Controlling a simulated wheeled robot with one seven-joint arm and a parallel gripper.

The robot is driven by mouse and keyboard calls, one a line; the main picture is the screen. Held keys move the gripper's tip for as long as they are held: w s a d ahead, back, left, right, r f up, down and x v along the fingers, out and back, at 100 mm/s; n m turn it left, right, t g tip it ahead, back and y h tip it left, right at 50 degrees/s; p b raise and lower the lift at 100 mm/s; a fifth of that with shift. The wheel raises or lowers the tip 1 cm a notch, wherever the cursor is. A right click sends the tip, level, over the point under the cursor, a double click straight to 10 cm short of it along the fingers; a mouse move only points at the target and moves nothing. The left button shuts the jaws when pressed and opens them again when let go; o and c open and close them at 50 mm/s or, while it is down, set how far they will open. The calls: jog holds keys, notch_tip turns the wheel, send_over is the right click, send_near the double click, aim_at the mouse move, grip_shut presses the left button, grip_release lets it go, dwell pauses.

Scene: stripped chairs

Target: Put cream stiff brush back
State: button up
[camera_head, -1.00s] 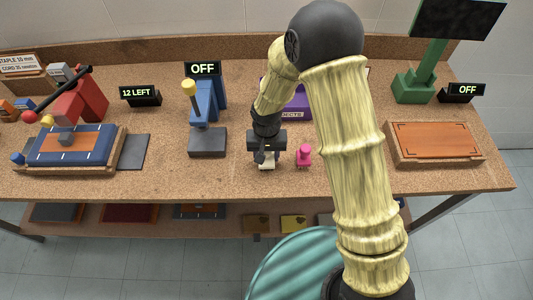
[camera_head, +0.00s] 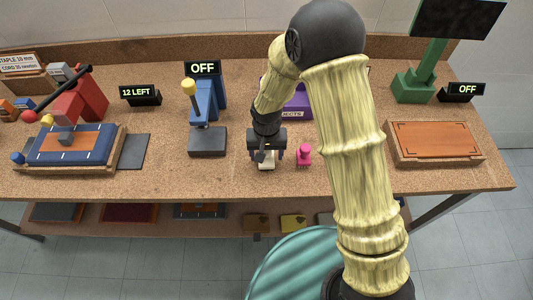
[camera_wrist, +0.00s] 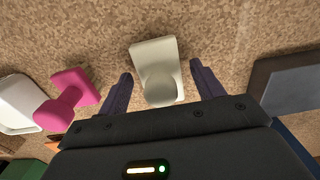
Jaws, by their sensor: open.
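The cream brush (camera_wrist: 157,72) stands on the cork-coloured bench top, between the two open fingers of my gripper (camera_wrist: 161,88) in the wrist view. There is a gap between it and each finger. In the head view the cream brush (camera_head: 266,165) shows just below my gripper (camera_head: 266,155), mostly hidden by it. A pink piece of similar shape (camera_wrist: 68,97) stands to the left in the wrist view; it also shows right of my gripper in the head view (camera_head: 304,155).
A purple box (camera_head: 298,107) stands behind my arm, its label partly hidden. A blue press (camera_head: 207,105) with a grey base stands to the left. An orange-topped tray (camera_head: 437,142) lies at the right. Bench top in front of my gripper is clear.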

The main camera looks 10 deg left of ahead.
notch_tip(320, 180, up, 12)
jog(key=shift+f+b, duration=0.25)
jog(key=shift+b, duration=0.2)
dwell(0.4)
jog(key=shift+d, duration=0.25)
jog(key=s+d+r+m+t, duration=0.1)
jog(key=s+d, duration=0.1)
jog(key=d, duration=0.6)
jog(key=s+d+r+m, duration=0.1)
jog(key=s+d+r, duration=0.1)
jog(key=d, duration=0.6)
jog(key=s+d+r+t, duration=0.1)
jog(key=s+d+r, duration=0.1)
jog(key=d, duration=0.7)
jog(key=shift+s+m+t, duration=0.3)
jog(key=shift+s+m, duration=0.1)
jog(key=shift+s, duration=0.1)
